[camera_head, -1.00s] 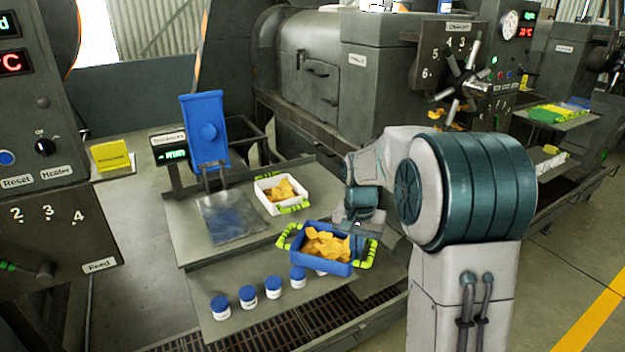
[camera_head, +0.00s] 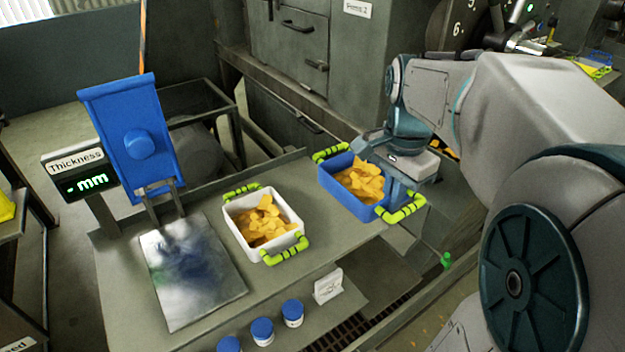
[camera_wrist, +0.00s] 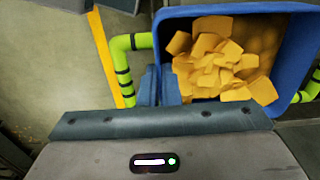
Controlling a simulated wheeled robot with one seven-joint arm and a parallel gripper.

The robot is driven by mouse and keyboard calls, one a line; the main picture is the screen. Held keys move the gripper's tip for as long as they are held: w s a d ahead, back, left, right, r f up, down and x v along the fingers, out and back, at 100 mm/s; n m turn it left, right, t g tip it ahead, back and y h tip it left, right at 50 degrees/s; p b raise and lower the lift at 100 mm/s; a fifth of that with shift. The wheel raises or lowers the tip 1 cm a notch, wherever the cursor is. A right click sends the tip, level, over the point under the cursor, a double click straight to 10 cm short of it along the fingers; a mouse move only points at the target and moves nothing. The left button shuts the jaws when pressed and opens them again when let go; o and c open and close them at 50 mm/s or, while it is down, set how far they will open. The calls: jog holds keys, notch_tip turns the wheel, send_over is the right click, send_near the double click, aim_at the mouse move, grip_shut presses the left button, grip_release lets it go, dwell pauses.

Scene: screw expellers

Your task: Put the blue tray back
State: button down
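The blue tray (camera_head: 345,193) has bright green handles and holds yellow-orange chunks (camera_head: 362,182). It is roughly level at the right end of the grey bench (camera_head: 300,180), right of the white tray; I cannot tell whether its base touches the surface. My gripper (camera_head: 392,192) comes from the right and is at the tray's right wall. In the wrist view, the blue tray (camera_wrist: 280,8) fills the upper right, and my gripper's fingers (camera_wrist: 160,88) are shut on its wall beside a green handle. The fingertips are partly hidden by the wall.
A white tray (camera_head: 234,221) with green handles and similar chunks stands on the bench. Left of it are a metal plate (camera_head: 190,270), a blue thickness gauge (camera_head: 133,140) and its display (camera_head: 82,172). Several blue-lidded jars (camera_head: 262,330) and a small white card (camera_head: 328,286) stand in front, lower.

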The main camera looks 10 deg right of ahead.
aim_at(343, 181)
jog(key=shift+w+a+f, duration=0.1)
jog(key=shift+w, duration=0.15)
jog(key=w+a+f, duration=0.2)
jog(key=w, duration=0.1)
jog(key=w+a+f+p, duration=0.1)
jog(key=w+a+f, duration=0.1)
jog(key=w, duration=0.1)
jog(key=w+a+f, duration=0.2)
jog(key=w, duration=0.1)
jog(key=shift+w+f+p, duration=0.15)
jog(key=shift+f+p, duration=0.15)
jog(key=shift+f, duration=2.05)
jog(key=shift+f, duration=0.1)
jog(key=shift+f, duration=0.15)
jog(key=c, duration=1.6)
grip_release()
jog(key=shift+c, duration=0.2)
jog(key=shift+r, duration=0.2)
